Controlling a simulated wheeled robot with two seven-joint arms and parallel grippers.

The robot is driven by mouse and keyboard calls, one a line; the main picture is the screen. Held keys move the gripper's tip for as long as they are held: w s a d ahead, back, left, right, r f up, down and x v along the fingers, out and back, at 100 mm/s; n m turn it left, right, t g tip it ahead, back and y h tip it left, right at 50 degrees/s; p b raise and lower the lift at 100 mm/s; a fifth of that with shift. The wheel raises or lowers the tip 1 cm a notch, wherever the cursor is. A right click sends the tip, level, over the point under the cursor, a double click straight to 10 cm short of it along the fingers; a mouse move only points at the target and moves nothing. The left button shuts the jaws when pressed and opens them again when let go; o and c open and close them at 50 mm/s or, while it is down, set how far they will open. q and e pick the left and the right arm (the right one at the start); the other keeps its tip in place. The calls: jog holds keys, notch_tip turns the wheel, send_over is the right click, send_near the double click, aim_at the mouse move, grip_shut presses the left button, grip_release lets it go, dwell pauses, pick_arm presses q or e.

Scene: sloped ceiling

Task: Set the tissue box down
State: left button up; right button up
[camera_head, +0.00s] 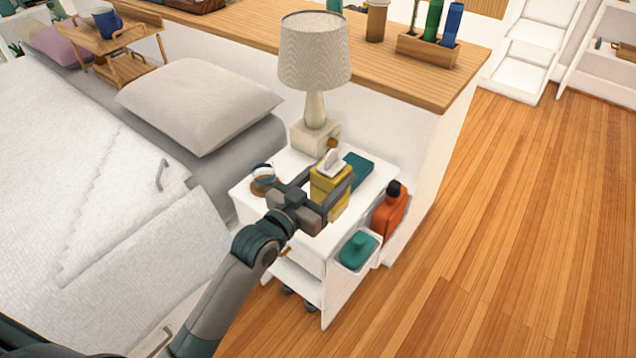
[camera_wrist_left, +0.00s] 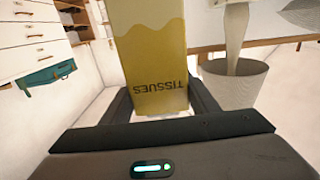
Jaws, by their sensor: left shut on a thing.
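The yellow tissue box (camera_head: 326,188), with a white tissue sticking out of its top, is upright over the white nightstand (camera_head: 375,189). My left gripper (camera_head: 337,172) is shut on it, with one finger on each side. In the left wrist view the tissue box (camera_wrist_left: 150,50) stands between the two fingers, its "TISSUES" lettering upside down. I cannot tell whether its bottom touches the nightstand top. My right gripper is not in view.
A lamp (camera_head: 315,60) stands at the back of the nightstand. A small round object (camera_head: 263,178) lies to the left and a teal item (camera_head: 357,168) behind the box. An orange bottle (camera_head: 390,212) and a teal-filled bin (camera_head: 355,250) are at the right side. The bed is left.

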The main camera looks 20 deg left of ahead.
pick_arm(q)
jog(key=w+a+f, duration=0.3)
jog(key=w+a, duration=0.1)
jog(key=shift+f, duration=0.2)
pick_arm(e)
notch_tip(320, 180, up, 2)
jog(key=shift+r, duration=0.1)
pick_arm(q)
jog(key=shift+a, duration=0.1)
